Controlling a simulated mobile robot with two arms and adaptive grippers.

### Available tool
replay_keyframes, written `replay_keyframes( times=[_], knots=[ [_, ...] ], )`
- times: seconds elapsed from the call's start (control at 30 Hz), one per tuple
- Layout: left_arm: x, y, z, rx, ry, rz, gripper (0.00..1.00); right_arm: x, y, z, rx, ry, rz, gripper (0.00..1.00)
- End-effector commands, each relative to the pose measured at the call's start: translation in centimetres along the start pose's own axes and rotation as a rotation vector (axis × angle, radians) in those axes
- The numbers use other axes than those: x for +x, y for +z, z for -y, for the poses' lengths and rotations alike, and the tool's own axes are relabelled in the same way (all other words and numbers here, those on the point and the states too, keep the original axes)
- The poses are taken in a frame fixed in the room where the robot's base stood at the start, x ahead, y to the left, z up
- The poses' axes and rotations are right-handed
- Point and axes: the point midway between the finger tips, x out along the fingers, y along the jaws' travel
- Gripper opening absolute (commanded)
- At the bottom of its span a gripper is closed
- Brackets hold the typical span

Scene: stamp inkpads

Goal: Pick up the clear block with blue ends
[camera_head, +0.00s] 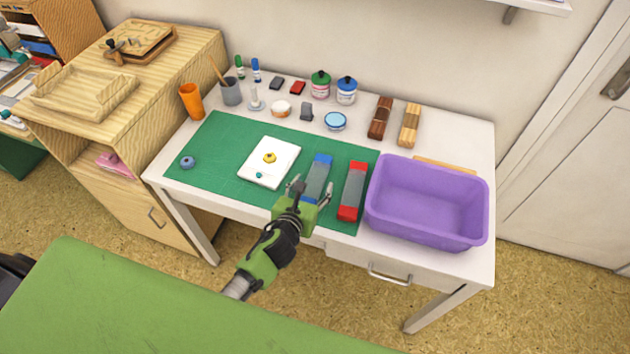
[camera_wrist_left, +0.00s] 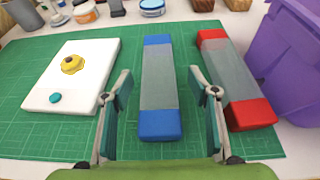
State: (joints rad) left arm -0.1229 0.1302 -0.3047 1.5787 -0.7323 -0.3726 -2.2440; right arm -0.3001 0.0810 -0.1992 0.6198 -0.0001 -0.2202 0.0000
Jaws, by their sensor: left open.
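The clear block with blue ends (camera_head: 317,177) lies on the green cutting mat (camera_head: 215,143). In the left wrist view the block (camera_wrist_left: 159,85) lies lengthwise between my open fingers, its near blue end level with them. My left gripper (camera_head: 311,195) is open and empty at the block's near end; the wrist view shows its fingers (camera_wrist_left: 160,92) on either side, apart from the block. A similar clear block with red ends (camera_head: 353,190) lies to the right, and in the wrist view it (camera_wrist_left: 236,82) is close beside the right finger. My right gripper is not in view.
A white pad (camera_head: 285,160) with a yellow knob (camera_head: 269,158) and a small teal piece lies left of the block. A purple bin (camera_head: 428,203) stands to the right. Jars, brown and tan wooden blocks, and an orange cup (camera_head: 192,101) stand along the back.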

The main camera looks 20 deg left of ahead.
Motion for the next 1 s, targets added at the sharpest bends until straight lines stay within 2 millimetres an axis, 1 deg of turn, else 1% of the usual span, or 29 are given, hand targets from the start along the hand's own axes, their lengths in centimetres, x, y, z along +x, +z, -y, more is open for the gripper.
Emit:
replay_keyframes(
  times=[0.03, 0.2, 0.3, 0.4, 0.6, 0.67, 0.7, 0.8, 1.0],
  knots=[
    [0.7, 0.1, -0.1, -0.004, 0.0, 0.001, 0.54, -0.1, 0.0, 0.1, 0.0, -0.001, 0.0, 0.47],
    [3.0, -0.1, -0.3, -0.003, 0.001, 0.002, 0.54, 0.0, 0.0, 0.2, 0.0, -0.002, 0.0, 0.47],
    [3.8, -0.2, -0.3, -0.001, 0.0, 0.0, 0.54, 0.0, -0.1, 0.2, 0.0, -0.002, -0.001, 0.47],
    [4.1, -0.2, -0.3, -0.002, -0.001, 0.001, 0.54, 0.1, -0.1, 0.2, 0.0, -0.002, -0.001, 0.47],
    [4.1, -0.2, -0.3, -0.002, -0.001, 0.001, 0.54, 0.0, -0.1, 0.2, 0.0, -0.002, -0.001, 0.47],
    [4.1, -0.2, -0.3, -0.001, -0.001, 0.001, 0.39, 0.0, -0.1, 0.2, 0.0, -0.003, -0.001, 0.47],
    [4.1, -0.2, -0.3, -0.001, -0.001, 0.001, 0.28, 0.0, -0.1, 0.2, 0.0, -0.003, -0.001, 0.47],
    [4.0, -0.2, -0.3, -0.001, -0.001, 0.001, 0.05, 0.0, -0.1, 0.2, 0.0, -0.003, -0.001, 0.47],
    [4.0, -0.1, -0.3, -0.001, -0.001, 0.003, 0.05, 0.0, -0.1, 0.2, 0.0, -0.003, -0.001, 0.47]
  ],
)
